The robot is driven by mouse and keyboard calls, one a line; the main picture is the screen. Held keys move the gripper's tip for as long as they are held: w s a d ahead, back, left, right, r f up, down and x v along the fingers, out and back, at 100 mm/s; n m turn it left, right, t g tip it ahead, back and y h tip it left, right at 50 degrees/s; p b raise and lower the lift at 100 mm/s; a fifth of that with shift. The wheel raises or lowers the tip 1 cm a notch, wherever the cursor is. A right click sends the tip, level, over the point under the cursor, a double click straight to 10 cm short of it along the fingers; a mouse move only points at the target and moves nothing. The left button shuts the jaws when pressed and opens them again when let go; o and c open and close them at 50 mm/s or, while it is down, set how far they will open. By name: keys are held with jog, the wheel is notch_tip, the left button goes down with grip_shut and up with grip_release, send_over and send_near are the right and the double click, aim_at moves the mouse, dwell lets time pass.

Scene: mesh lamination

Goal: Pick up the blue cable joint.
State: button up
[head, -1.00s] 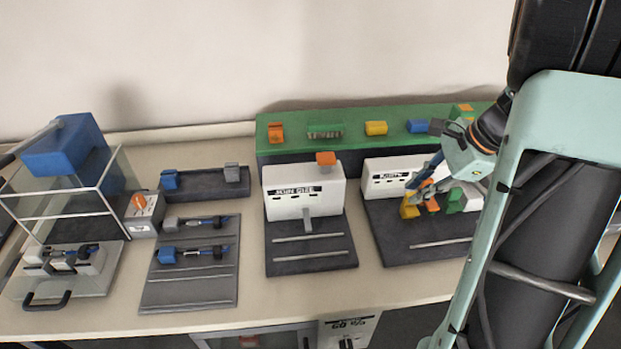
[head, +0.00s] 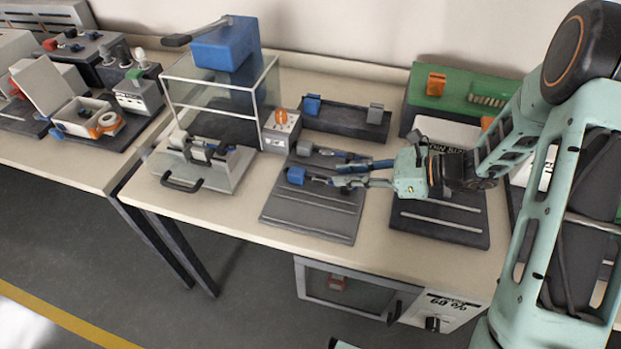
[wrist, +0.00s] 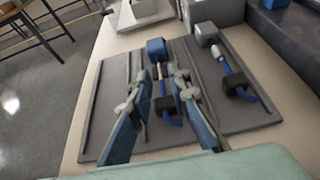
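The blue cable joint (head: 295,175) lies on the grey grooved board, its blue block at the left end and a dark cable running right. It also shows in the wrist view (wrist: 156,47), with a silver neck, a black piece and blue cable. My gripper (head: 337,175) reaches in from the right over the board, its fingers spread. In the wrist view my gripper (wrist: 162,74) is open, with the joint's neck and black piece in line between the fingers. Contact cannot be told. The fingers partly hide the cable end in the head view.
A grey-ended cable joint (head: 305,147) lies close behind, parallel on the grey board (head: 310,212). A clear-walled press (head: 215,95) with a blue top stands to the left. A dark rack (head: 345,122) stands behind. The board's front is bare.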

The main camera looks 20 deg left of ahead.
aim_at(315, 178)
jog(key=x, duration=0.7)
jog(key=shift+s+a+f, duration=0.15)
jog(key=shift+f, duration=0.1)
jog(key=shift+c, duration=0.2)
grip_shut()
